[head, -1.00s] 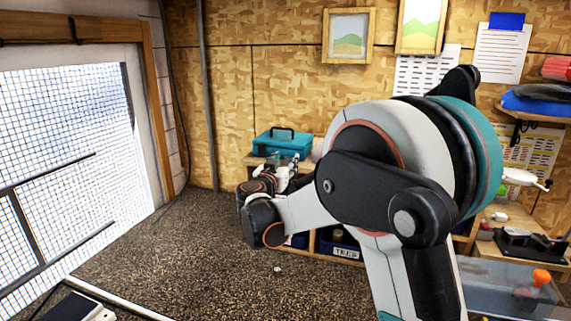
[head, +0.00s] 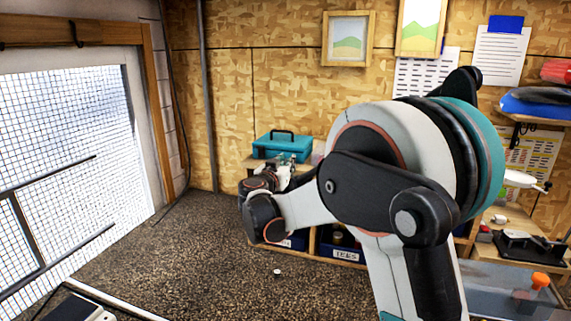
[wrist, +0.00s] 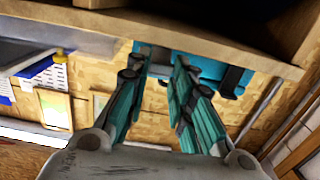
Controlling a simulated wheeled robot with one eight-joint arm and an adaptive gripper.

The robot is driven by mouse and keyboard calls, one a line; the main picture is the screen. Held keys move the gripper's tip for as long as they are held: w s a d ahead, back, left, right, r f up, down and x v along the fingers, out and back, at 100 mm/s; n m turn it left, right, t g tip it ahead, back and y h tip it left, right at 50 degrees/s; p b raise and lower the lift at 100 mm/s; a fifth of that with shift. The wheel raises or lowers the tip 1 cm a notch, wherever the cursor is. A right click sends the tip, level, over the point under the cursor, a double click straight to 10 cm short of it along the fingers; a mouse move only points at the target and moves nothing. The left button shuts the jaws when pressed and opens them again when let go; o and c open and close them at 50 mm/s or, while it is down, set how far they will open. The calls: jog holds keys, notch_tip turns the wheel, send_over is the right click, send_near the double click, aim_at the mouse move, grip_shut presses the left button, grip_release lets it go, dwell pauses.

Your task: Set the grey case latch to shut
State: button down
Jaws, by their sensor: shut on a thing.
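The teal case (head: 283,146) with a dark handle stands on the wooden bench at the back wall. In the wrist view the case (wrist: 206,66) is upside down at the top. A dark grey latch (wrist: 160,60) on its front sits between my fingertips, partly hidden by them. A second dark latch (wrist: 232,80) is to the right, clear of the fingers. My gripper (wrist: 163,62) has its teal-padded fingers at the case front, closed on the first latch. The head view shows my gripper (head: 283,172) small in front of the case; its fingertips are unclear there. The latch's setting cannot be told.
The wooden bench edge (wrist: 200,38) runs close to my fingertips in the wrist view. Blue bins (head: 342,253) sit below the bench. A small white ball (head: 277,271) lies on the open dark floor. A mesh window (head: 70,170) is at the left.

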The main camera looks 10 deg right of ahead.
jog(key=r+g+y+p, duration=0.1)
jog(key=g+p, duration=0.1)
jog(key=w+r+g+y+p, duration=0.1)
jog(key=p, duration=0.2)
jog(key=d+r+g+y+p, duration=0.1)
jog(key=g+p, duration=0.1)
jog(key=shift+w+r+g, duration=0.3)
jog(key=shift+w+r, duration=0.05)
jog(key=shift+w+d+r+g+y+p, duration=0.1)
jog(key=shift+w+d+g+y+p, duration=0.15)
jog(key=shift+g+y+p, duration=0.55)
jog(key=shift+w, duration=0.1)
jog(key=c, duration=1.4)
grip_release()
jog(key=shift+a, duration=0.1)
jog(key=v, duration=1.2)
jog(key=shift+a, duration=0.15)
